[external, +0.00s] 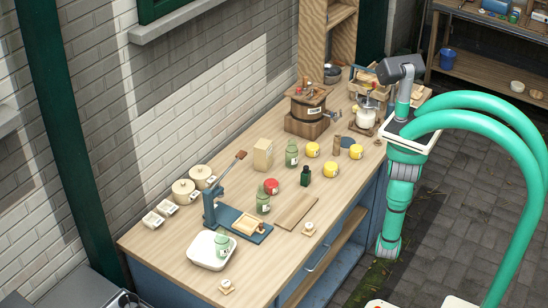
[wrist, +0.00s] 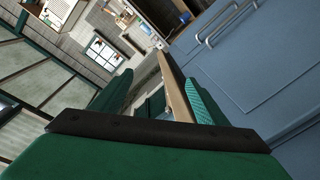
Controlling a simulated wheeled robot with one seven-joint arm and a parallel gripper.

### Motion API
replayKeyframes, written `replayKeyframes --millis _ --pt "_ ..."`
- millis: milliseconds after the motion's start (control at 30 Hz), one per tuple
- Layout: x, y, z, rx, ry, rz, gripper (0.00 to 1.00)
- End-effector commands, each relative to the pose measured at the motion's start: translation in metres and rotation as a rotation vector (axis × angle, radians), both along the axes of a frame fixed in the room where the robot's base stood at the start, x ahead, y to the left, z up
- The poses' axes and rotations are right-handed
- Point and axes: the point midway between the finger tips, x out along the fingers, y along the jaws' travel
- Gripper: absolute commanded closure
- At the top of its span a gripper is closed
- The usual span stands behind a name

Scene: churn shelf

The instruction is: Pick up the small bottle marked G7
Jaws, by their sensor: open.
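Three small pale green bottles with white labels stand on the wooden workbench: one (external: 291,155) near the middle, one (external: 263,203) beside the blue press, and one (external: 222,244) at the white tray. A dark green bottle (external: 305,177) stands near the middle too. The labels are too small to read, so I cannot tell which is G7. My gripper (wrist: 155,98) is open and empty in the wrist view, with the bench edge showing beyond its fingers. No bottle shows there. In the external view my arm is to the right of the bench's front edge, away from the bottles.
The blue lever press (external: 225,212), wooden board (external: 296,211), red jar (external: 271,186), several yellow jars (external: 331,170) and a cream carton (external: 263,154) crowd around the bottles. A wooden churn (external: 307,110) stands farther back. The white tray (external: 203,259) is at the near end. Paved floor is free at right.

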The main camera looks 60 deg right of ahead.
Motion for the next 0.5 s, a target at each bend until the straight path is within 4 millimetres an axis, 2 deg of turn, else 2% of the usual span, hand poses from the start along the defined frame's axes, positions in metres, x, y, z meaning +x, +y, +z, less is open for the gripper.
replayKeyframes --millis 33,167,233,500 --pt "-0.007 -0.012 0.012 -0.019 0.004 -0.018 0.32" --pt "-0.019 -0.034 0.038 -0.057 0.005 -0.050 0.32" --pt "-0.016 -0.044 0.058 -0.080 -0.027 -0.049 0.32" --pt "0.040 -0.046 0.127 -0.118 -0.293 0.064 0.32"
